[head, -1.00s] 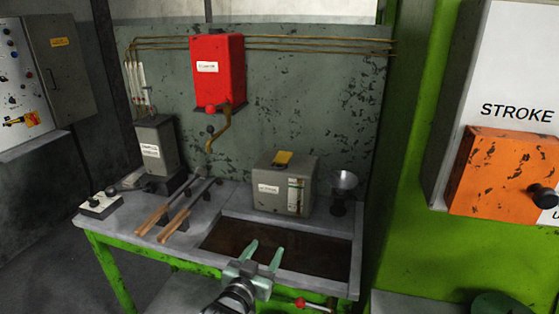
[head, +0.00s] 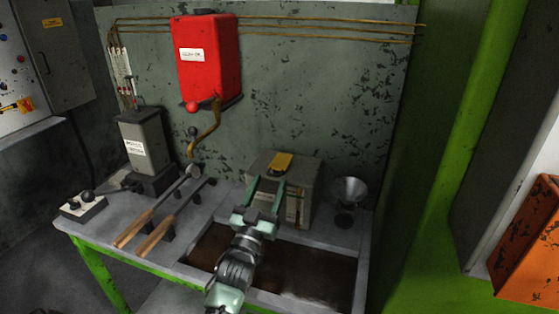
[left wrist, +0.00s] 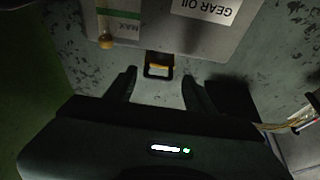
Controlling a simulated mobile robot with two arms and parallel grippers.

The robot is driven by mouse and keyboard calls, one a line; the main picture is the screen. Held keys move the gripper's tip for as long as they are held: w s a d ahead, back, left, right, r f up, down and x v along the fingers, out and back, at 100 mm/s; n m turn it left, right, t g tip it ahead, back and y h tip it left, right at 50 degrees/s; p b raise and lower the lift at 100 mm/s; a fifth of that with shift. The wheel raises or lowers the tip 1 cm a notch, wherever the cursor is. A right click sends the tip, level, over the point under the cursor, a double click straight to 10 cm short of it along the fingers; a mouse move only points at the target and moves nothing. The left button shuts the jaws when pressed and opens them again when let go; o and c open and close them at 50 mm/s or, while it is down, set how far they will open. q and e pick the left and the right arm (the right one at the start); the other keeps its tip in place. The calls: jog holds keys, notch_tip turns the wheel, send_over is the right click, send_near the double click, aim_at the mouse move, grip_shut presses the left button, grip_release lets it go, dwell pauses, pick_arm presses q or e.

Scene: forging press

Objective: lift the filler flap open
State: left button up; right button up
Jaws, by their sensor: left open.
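The grey gear oil box (head: 309,190) stands at the back of the bench, and its filler flap (head: 281,163) is a yellow piece lying shut on top. My left gripper (head: 266,183) is open in front of the box, its fingers pointing at it and hiding part of its front. In the left wrist view the flap (left wrist: 158,60) shows as a dark frame with yellow edges, lined up between the open, empty fingers (left wrist: 159,77). I cannot tell how far the fingertips are from it. My right gripper is not in view.
A metal funnel (head: 348,191) stands right of the box. A red tank (head: 207,60) with a bent brass pipe hangs on the back panel. Wooden-handled tongs (head: 151,222) and a switch box (head: 82,207) lie left. A dark recessed tray (head: 310,272) is below my left arm.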

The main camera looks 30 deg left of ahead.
aim_at(276, 168)
pick_arm(q)
jog(key=x, duration=0.2)
jog(key=r+p+x, duration=0.1)
jog(key=x, duration=0.1)
jog(key=shift+s, duration=0.15)
jog(key=shift+w+a+r, duration=0.1)
jog(key=shift+w+a, duration=0.05)
jog(key=shift+w, duration=0.45)
jog(key=shift+w+a+r, duration=0.1)
jog(key=shift+w, duration=0.5)
grip_shut()
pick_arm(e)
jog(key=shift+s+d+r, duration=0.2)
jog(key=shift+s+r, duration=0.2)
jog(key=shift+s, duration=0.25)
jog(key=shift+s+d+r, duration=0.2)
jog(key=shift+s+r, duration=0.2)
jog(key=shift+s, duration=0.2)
